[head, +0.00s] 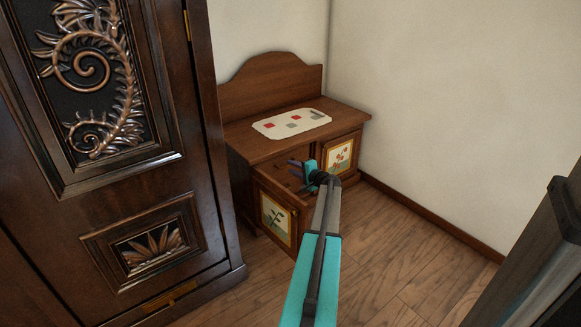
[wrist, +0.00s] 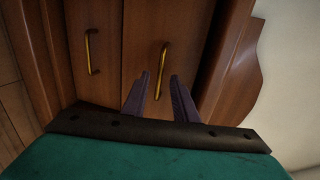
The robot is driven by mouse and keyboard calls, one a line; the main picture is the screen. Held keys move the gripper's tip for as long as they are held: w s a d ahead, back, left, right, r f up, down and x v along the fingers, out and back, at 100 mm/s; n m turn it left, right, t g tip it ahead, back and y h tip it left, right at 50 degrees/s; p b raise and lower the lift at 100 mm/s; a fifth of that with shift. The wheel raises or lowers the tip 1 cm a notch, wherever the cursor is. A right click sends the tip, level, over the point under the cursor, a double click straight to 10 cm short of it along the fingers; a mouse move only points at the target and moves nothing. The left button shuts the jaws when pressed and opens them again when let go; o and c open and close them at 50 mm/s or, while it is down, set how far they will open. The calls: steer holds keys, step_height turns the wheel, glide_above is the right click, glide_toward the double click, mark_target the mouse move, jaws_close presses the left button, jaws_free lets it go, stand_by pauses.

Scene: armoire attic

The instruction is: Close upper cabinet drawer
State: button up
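The wooden cabinet (head: 262,148) stands in the corner, with its drawers in the middle of its front. In the wrist view, turned sideways, the upper drawer (wrist: 143,30) has a brass handle (wrist: 164,55). A second drawer front with its own brass handle (wrist: 88,50) lies to its left. My gripper (head: 296,172) is at the cabinet front, hiding part of the drawers in the head view. In the wrist view my gripper (wrist: 160,78) has its fingers apart, with the handle showing between them. I cannot tell whether they touch the drawer, or how far it stands out.
A large carved armoire (head: 120,190) stands close on the left. A pale patterned cloth (head: 291,123) lies on the cabinet top. Painted door panels (head: 276,219) flank the drawers. Wood floor (head: 400,250) is clear to the right, and a dark piece (head: 555,265) edges in at far right.

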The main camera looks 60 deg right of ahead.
steer(key=p+v, duration=0.3)
steer(key=v, duration=0.8)
steer(key=shift+s, duration=0.2)
